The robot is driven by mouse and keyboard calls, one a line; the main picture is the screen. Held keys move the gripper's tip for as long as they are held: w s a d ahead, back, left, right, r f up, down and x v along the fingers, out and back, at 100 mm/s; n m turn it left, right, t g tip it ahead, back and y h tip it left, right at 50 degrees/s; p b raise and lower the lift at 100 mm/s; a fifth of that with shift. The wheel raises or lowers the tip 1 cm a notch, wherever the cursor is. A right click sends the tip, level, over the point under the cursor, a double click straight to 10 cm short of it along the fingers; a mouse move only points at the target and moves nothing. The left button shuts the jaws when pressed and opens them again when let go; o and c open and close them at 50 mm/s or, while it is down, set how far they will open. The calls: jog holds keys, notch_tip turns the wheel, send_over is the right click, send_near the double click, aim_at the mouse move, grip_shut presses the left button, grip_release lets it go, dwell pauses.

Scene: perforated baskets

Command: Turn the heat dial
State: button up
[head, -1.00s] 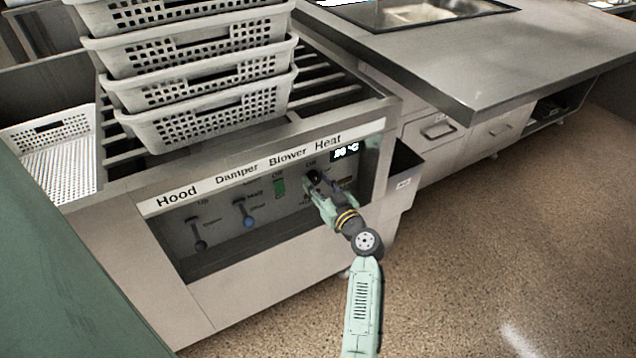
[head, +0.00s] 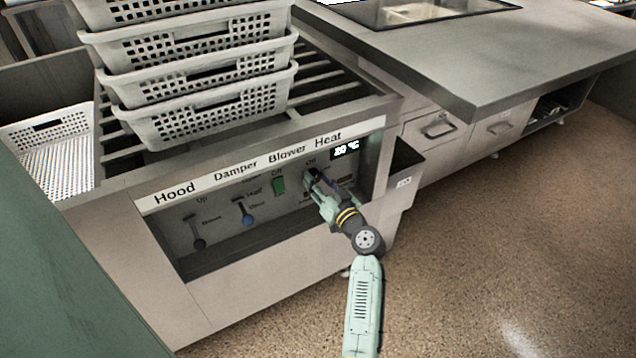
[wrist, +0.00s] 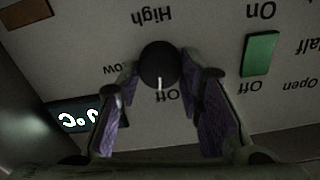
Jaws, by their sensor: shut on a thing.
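The heat dial (wrist: 159,64) is a round black knob with a white pointer line, on the grey control panel under the Heat label. In the wrist view, which shows the panel upside down, the line points to the word Off. My gripper (head: 313,181) is at the panel, with its purple-padded fingers on either side of the dial, shut on it. In the head view my gripper covers most of the dial. The temperature display (head: 346,149) beside it seems to read 20 °C.
The green blower switch (head: 279,186), blue damper lever (head: 247,217) and dark hood lever (head: 198,243) sit left of the dial. Stacked perforated baskets (head: 205,107) stand on the rack above. A steel counter (head: 440,60) is to the right, with open floor in front.

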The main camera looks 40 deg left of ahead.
jog(key=m+b, duration=0.1)
jog(key=m, duration=0.3)
jog(key=shift+f+m, duration=0.1)
jog(key=shift+m, duration=0.2)
jog(key=m, duration=0.3)
jog(key=shift+w+m, duration=0.1)
jog(key=shift+m, duration=0.2)
jog(key=m+p, duration=0.1)
jog(key=m, duration=0.3)
jog(key=shift+d, duration=0.1)
jog(key=shift+f+m+p, duration=0.1)
jog(key=shift+m+p, duration=0.5)
jog(key=shift+m, duration=1)
jog(key=o, duration=1.1)
jog(key=shift+o, duration=0.2)
